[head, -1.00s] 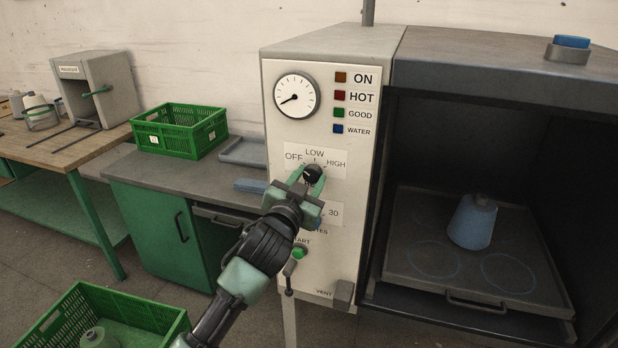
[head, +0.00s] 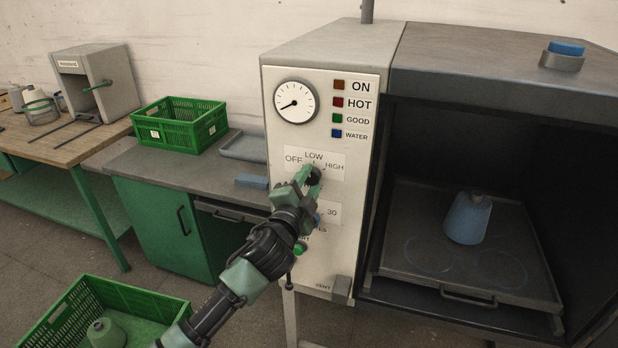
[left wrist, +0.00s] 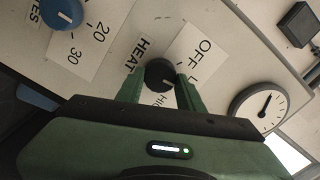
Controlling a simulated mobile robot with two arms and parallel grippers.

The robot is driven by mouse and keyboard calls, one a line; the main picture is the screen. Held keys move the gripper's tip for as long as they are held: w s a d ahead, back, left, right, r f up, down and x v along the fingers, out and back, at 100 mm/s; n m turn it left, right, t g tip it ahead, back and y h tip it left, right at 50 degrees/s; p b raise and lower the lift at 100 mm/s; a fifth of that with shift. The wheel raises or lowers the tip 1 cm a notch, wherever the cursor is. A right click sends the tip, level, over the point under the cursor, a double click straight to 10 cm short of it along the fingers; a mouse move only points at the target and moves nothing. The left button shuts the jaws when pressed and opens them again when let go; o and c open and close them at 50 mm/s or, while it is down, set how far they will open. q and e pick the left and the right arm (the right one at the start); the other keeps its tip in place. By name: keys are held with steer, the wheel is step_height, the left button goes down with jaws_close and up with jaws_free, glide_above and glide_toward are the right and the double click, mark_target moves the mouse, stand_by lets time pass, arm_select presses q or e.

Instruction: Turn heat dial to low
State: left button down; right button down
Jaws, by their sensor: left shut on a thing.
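The heat dial (head: 316,175) is a small black round knob on the pale front panel (head: 350,215), below the words OFF, LOW and HIGH. My left gripper (head: 309,177) is shut on it, coming from the lower left. In the left wrist view the dial (left wrist: 159,73) sits between the two green fingertips (left wrist: 160,88). Its white mark there points right and slightly down, roughly toward the label beginning with L, which a finger partly hides. OFF and part of HIGH show on either side. My right gripper is not in view.
Below the heat dial is a blue minutes dial (left wrist: 63,14), with a green start button (head: 300,248) lower down. A round gauge (head: 296,102) is above. The open chamber (head: 470,120) at right holds a blue cone (head: 468,218) on a tray. A green crate (head: 181,125) stands on the left bench.

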arm_select(q)
steer(key=shift+m, duration=0.6)
steer(key=c, duration=0.9)
jaws_free()
steer(key=b+v, duration=0.1)
steer(key=v, duration=0.6)
steer(key=shift+s, duration=0.35)
steer(key=shift+a, duration=0.1)
